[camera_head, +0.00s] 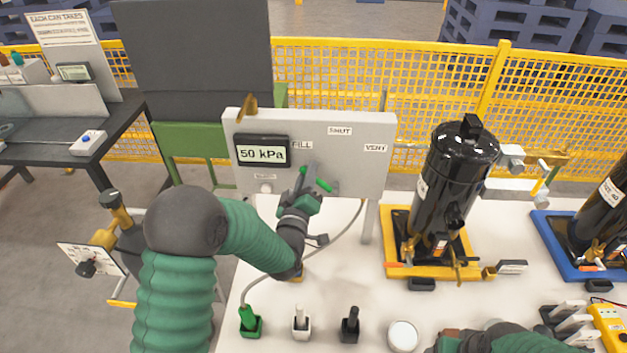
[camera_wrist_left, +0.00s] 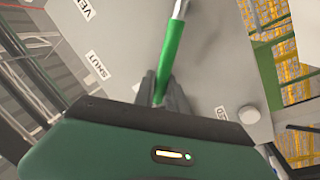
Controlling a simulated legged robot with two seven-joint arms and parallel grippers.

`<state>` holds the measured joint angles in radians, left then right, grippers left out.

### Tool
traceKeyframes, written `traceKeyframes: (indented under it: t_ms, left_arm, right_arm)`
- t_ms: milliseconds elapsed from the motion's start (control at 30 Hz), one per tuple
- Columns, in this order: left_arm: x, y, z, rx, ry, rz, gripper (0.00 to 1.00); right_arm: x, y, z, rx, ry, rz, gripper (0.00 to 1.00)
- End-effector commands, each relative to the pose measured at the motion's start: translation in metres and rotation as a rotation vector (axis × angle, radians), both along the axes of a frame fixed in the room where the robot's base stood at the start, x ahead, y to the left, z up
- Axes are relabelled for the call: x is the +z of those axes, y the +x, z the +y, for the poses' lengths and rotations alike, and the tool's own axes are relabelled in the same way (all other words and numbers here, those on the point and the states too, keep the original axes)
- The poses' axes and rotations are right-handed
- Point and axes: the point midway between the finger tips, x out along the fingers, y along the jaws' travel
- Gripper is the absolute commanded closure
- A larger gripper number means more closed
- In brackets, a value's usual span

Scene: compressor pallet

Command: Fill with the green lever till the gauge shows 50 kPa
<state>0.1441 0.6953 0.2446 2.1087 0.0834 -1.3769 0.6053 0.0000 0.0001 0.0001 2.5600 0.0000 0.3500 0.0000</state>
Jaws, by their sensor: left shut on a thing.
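The grey panel (camera_head: 365,165) carries the labels FILL, SHUT and VENT. Its gauge (camera_head: 262,151) reads 50 kPa. The green lever (camera_head: 323,185) sits on the panel below the labels, partly hidden by my left gripper (camera_head: 302,185). In the left wrist view the green lever (camera_wrist_left: 172,50) runs up from between the fingers of my left gripper (camera_wrist_left: 162,88), which is shut on it. The lever's exact setting is hard to tell. My right arm shows at the bottom edge; its fingers cannot be made out.
A black compressor (camera_head: 455,185) stands on a yellow tray (camera_head: 397,222) right of the panel. A grey hose (camera_head: 330,240) hangs in front of the panel. Green, white and black connectors and a white lidded pot (camera_head: 403,336) stand along the white table's front.

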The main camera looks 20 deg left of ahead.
Motion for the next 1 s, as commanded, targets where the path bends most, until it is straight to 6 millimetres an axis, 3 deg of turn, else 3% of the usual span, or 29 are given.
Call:
traceKeyframes:
  t_ms: [200,667,700,833,1000]
  left_arm:
    - [-0.0075,-0.0010,0.0055,0.003,-0.056,-0.007,1.00]
    - [-0.0069,-0.0011,0.0060,0.003,-0.071,-0.010,1.00]
    - [-0.0069,-0.0011,0.0060,0.003,-0.071,-0.010,0.83]
    - [-0.0066,-0.0011,0.0059,0.002,-0.070,-0.011,0.66]
    - [-0.0060,-0.0015,0.0058,0.002,-0.070,-0.012,0.62]
  right_arm:
    - [-0.0123,0.0000,0.0000,0.000,0.000,0.000,0.29]
    - [-0.0130,0.0000,0.0000,0.000,0.000,0.000,0.29]
    - [-0.0130,0.0000,0.0000,0.000,0.000,0.000,0.29]
    - [-0.0130,0.0000,0.0000,0.000,0.000,0.000,0.29]
    - [-0.0130,0.0000,0.0000,0.000,0.000,0.000,0.29]
